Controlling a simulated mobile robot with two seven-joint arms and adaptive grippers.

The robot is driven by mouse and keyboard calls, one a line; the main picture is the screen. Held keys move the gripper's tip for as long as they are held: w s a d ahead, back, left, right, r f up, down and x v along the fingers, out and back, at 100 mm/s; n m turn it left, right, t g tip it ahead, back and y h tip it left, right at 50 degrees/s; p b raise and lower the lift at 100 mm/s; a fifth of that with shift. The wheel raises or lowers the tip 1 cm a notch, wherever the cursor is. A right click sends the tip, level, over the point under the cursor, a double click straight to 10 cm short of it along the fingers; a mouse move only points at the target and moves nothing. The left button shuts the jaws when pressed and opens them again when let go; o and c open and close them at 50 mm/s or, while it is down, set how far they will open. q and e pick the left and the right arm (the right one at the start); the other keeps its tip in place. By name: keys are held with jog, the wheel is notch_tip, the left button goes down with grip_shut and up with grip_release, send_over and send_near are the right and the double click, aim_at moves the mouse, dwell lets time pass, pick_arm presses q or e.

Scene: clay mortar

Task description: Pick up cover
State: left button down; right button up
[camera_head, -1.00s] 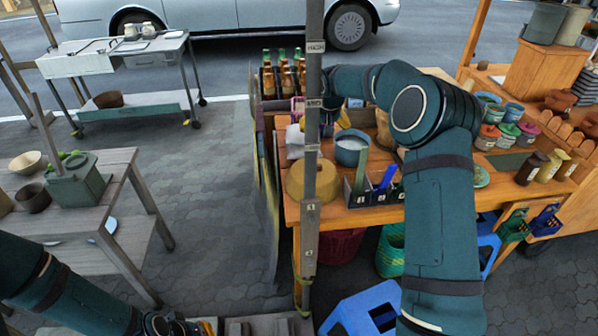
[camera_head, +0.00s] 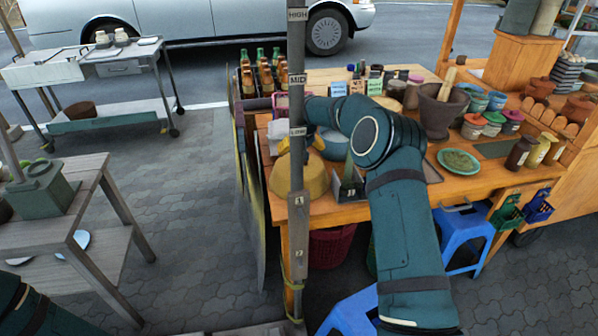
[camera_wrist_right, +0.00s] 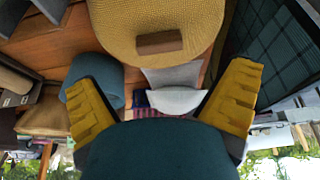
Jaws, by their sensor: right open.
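The cover is a yellow woven dome (camera_head: 312,178) on the left end of the wooden stall table, partly hidden by the grey post. In the right wrist view the cover (camera_wrist_right: 120,22) fills the top, with its brown bar handle (camera_wrist_right: 160,42) facing me. My right gripper (camera_wrist_right: 163,78) is open, its two yellow fingers spread and nothing between them. The handle lies just beyond the fingertips, roughly centred between them, and looks apart from them. In the head view, one yellow finger shows beside the post, just above the cover. My left gripper is out of view.
A grey upright post (camera_head: 298,100) stands in front of the cover. A blue-grey pot (camera_head: 335,146) sits close behind it. Bottles (camera_head: 262,75) stand at the back left, and a stone mortar (camera_head: 440,110) stands to the right. A green plate (camera_head: 458,161) lies on the table.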

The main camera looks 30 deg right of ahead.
jog(key=shift+b+x, duration=0.35)
jog(key=shift+x, duration=2.85)
jog(key=c, duration=1.3)
jog(key=shift+c, duration=0.5)
jog(key=shift+r, duration=0.2)
